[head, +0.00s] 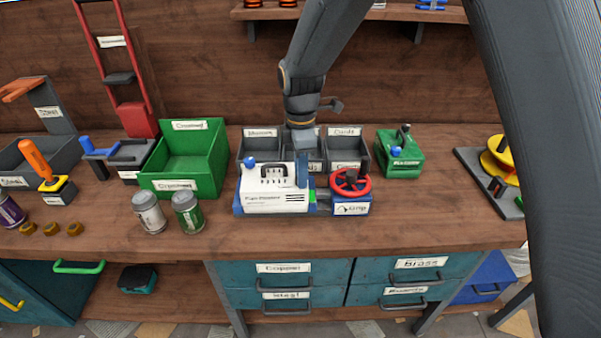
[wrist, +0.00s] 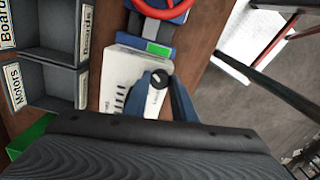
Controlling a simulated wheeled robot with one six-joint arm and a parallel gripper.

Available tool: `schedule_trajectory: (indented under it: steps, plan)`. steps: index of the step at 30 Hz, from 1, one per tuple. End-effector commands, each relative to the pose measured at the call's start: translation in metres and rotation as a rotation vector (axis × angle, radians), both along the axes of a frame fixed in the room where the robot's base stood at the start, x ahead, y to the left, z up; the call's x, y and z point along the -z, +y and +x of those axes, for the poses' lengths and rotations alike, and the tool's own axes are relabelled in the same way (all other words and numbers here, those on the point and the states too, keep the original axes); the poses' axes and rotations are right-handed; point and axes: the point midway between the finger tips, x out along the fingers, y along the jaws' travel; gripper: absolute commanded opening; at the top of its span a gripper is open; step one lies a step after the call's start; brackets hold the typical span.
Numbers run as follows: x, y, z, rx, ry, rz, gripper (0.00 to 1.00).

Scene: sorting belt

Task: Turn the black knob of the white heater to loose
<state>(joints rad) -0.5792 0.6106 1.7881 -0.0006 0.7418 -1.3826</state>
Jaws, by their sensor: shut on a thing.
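The white heater (head: 262,203) stands on the bench in the middle of the head view, in a blue base. Its pale casing (wrist: 119,72) also shows in the wrist view. There the small dark round knob (wrist: 158,79), with a light mark on it, sits between the two blue fingers of my gripper (wrist: 160,84). My gripper is shut on the knob. In the head view my gripper (head: 303,172) points down at the right end of the heater, and the fingers hide the knob.
A blue box (head: 351,209) with a red handwheel (head: 350,182) stands close right of the heater. Grey bins (head: 262,146) stand behind, a green bin (head: 205,160) behind left, and a green case (head: 400,155) to the right. Two cans (head: 149,212) stand left. The bench front is clear.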

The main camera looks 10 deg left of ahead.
Motion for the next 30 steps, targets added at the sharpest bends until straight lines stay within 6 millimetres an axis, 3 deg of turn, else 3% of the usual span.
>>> schedule_trajectory:
  steps: [19, 20, 22, 30]
  plan:
    - [-0.0001, 0.0001, -0.0001, -0.049, 0.0, 0.0, 0.01]
    - [-0.0001, 0.0001, -0.0001, -0.049, 0.0, 0.0, 0.29]
    - [-0.0001, 0.0001, -0.0001, -0.049, 0.0, 0.0, 0.41]
    - [-0.0001, 0.0001, -0.0001, -0.048, 0.0, 0.0, 0.43]
